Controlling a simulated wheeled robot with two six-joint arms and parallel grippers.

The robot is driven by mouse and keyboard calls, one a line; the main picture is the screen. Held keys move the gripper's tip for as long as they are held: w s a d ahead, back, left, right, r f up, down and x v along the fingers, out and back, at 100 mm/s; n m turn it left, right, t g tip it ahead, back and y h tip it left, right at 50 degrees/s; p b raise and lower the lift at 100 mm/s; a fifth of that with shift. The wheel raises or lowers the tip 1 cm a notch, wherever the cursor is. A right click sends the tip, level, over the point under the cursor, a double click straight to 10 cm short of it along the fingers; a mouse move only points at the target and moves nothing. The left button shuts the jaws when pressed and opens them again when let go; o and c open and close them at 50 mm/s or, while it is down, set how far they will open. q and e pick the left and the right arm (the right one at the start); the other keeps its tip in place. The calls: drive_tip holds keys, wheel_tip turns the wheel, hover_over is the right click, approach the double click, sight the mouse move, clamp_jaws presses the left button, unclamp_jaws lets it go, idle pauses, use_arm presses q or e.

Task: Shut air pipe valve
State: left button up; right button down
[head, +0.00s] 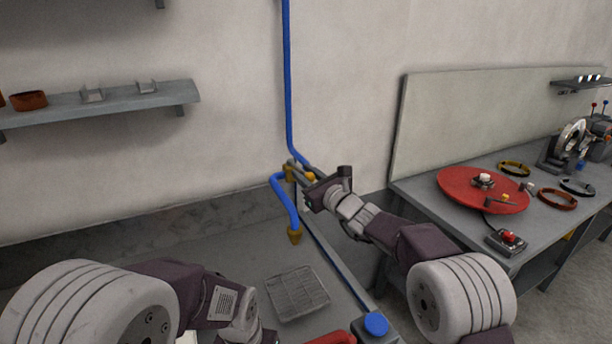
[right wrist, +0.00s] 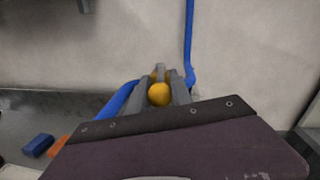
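A blue air pipe (head: 289,80) runs down the wall to a brass-coloured valve (head: 290,172). From there a blue hose (head: 284,200) bends down to a brass nozzle (head: 294,236). My right gripper (head: 299,172) is at the valve, its fingers reaching toward the wall. In the right wrist view, the two grey fingers (right wrist: 160,88) stand apart on either side of the valve's round yellow part (right wrist: 159,95). A small grey piece shows just above it, perhaps the handle. Whether the fingers touch the valve cannot be told. My left arm is low at the left; its gripper is out of view.
Below the nozzle lies a grey grated tray (head: 297,292) on a grey counter (head: 228,262). A workbench (head: 440,205) with a red disc (head: 483,190) and coils stands at the right. A wall shelf (head: 120,103) is at upper left.

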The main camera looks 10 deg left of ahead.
drive_tip(key=c, duration=1.5)
unclamp_jaws()
drive_tip(key=shift+r, duration=0.1)
use_arm(q)
drive_tip(key=shift+w, duration=0.1)
use_arm(e)
drive_tip(key=shift+w, duration=0.15)
